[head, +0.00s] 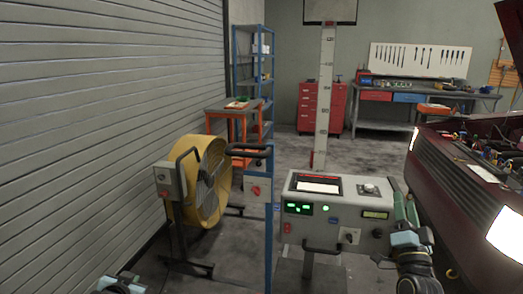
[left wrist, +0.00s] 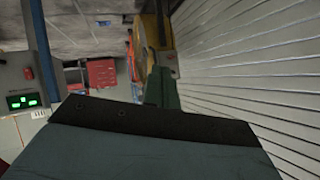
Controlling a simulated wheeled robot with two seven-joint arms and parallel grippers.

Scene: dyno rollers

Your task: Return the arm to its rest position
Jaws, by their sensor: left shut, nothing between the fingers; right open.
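My left arm shows only as a small teal and black piece at the bottom left of the head view. In the left wrist view my left gripper (left wrist: 161,84) shows as green fingers, shut and empty, pointing towards the yellow fan. My right gripper (head: 405,209) has green fingers pointing up, beside the right edge of the grey control console (head: 333,235). It is open, and nothing shows between its fingers. I cannot tell whether it touches the console. The console has lit green displays and a red-framed panel on top.
A yellow drum fan (head: 212,180) on a stand is left of a blue post (head: 269,225) with a switch box. A grey shutter wall (head: 110,120) fills the left. A dark red car (head: 465,185) with its hood up is close on the right. Open floor lies behind the console.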

